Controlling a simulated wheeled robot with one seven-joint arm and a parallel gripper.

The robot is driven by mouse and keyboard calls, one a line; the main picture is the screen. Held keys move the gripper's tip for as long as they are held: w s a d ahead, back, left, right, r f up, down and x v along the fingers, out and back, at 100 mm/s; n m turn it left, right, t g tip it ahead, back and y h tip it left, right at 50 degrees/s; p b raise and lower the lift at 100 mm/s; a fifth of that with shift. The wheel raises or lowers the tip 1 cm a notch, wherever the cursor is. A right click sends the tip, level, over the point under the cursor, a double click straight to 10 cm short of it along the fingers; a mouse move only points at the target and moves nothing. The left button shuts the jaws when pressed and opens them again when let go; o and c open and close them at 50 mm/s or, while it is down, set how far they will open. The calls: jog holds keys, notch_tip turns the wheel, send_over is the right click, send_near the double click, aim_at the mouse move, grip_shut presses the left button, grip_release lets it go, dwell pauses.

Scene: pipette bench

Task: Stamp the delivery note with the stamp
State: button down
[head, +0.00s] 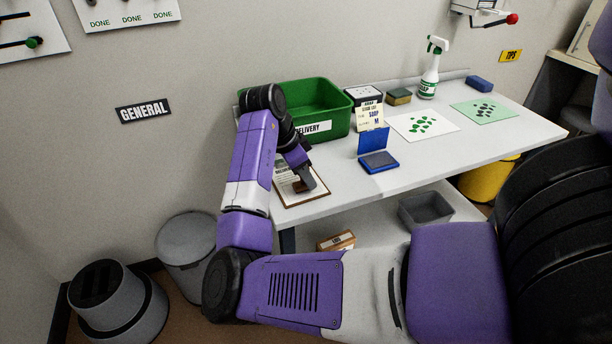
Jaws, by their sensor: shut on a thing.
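The delivery note (286,189) lies on a brown clipboard (297,202) at the table's left front corner. My gripper (302,187) points down over the clipboard. It is shut on the stamp, which shows only as a small dark brown shape (300,187) at the fingertips, low over or touching the note. I cannot tell which. My arm and gripper hide part of the note. An open blue ink pad (379,161) with a raised lid sits on the table to the right of the clipboard.
A green delivery bin (335,110) stands behind the clipboard. A small sign (370,115), sponge (399,97), spray bottle (430,72) and sheets with green and dark spots (423,125) are farther right. The white table (440,155) is clear right of the ink pad.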

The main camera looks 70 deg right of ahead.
jog(key=shift+f, duration=0.35)
dwell(0.5)
notch_tip(320, 180, up, 6)
jog(key=p, duration=0.5)
dwell(0.8)
